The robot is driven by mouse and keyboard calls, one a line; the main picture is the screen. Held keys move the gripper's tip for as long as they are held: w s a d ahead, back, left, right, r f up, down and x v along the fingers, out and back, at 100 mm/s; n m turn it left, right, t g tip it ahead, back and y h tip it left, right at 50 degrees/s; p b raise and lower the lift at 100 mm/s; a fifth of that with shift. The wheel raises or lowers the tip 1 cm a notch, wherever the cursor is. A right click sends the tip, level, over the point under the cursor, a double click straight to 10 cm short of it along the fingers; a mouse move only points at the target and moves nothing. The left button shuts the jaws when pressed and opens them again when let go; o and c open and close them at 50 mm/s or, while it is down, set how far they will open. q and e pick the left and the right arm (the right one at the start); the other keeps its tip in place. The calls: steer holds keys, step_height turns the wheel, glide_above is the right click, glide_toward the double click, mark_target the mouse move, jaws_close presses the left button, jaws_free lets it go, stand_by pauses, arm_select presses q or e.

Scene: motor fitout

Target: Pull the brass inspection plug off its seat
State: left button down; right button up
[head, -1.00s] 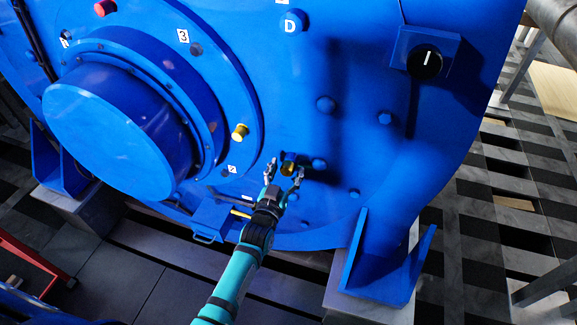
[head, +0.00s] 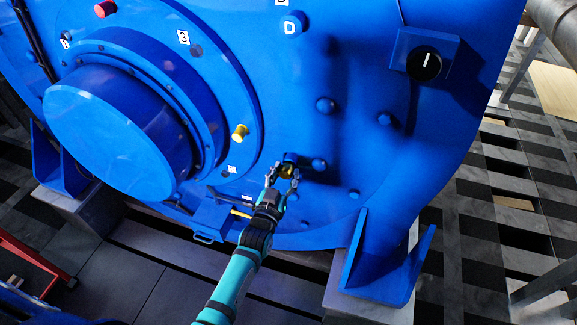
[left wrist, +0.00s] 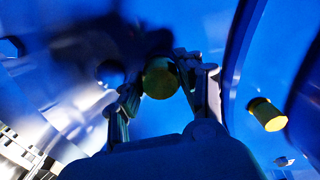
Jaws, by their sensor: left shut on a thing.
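The brass inspection plug (head: 287,172) is a short brass cylinder low on the front of the blue motor housing (head: 345,60). My left gripper (head: 283,177) reaches up to it from below and is shut on it, one finger on each side. In the left wrist view the round end of the plug (left wrist: 160,78) shows between the two fingertips (left wrist: 163,85). The plug appears still against the housing; its seat is mostly hidden. My right gripper is not in view.
A second brass-yellow plug (head: 240,132) stands to the upper left, near label 2; it also shows in the left wrist view (left wrist: 267,114). A red plug (head: 105,9), a black knob (head: 424,63) and several blue bolt heads project from the housing. A blue foot bracket (head: 385,265) stands at lower right.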

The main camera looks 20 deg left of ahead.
mark_target(285, 175)
arm_select(q)
steer(key=shift+s+a+p, duration=0.1)
steer(key=shift+s+p, duration=1.15)
steer(key=shift+s, duration=1.35)
steer(key=s+p, duration=0.6)
steer(key=s, duration=1.6)
steer(key=shift+a+p, duration=0.3)
steer(key=shift+a, duration=0.05)
steer(key=shift+r, duration=0.1)
